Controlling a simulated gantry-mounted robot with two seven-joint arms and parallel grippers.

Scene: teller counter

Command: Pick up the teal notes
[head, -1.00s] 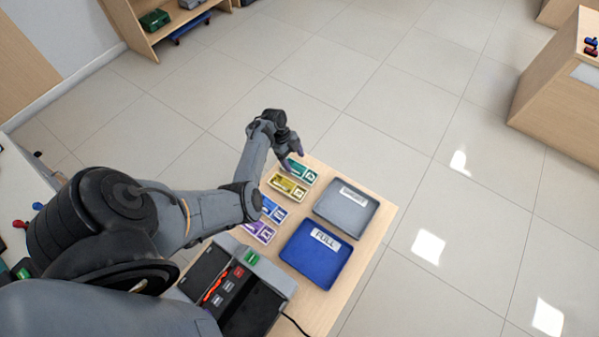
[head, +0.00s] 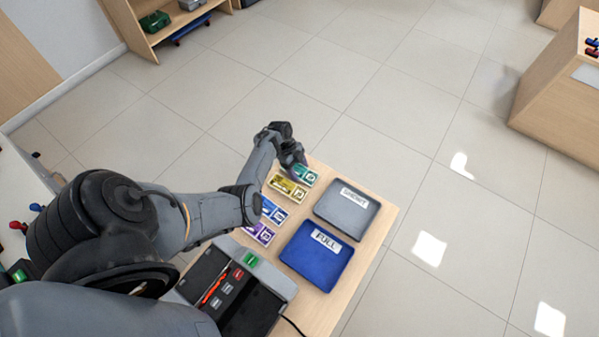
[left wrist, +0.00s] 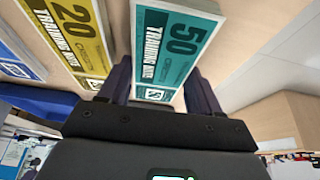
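The teal notes (head: 305,177) lie at the far end of the row on the wooden counter. In the left wrist view the fingers of my left gripper (left wrist: 160,85) are spread wide, one on each side of the teal notes. Whether they touch the notes is not clear. My right gripper is not in view.
Yellow notes (head: 288,188) lie close beside the teal ones, then blue (head: 272,210) and purple notes (head: 260,233). A grey tray (head: 345,213) and a blue tray labelled FULL (head: 310,265) stand to the right. A grey machine (head: 235,290) stands at the near end.

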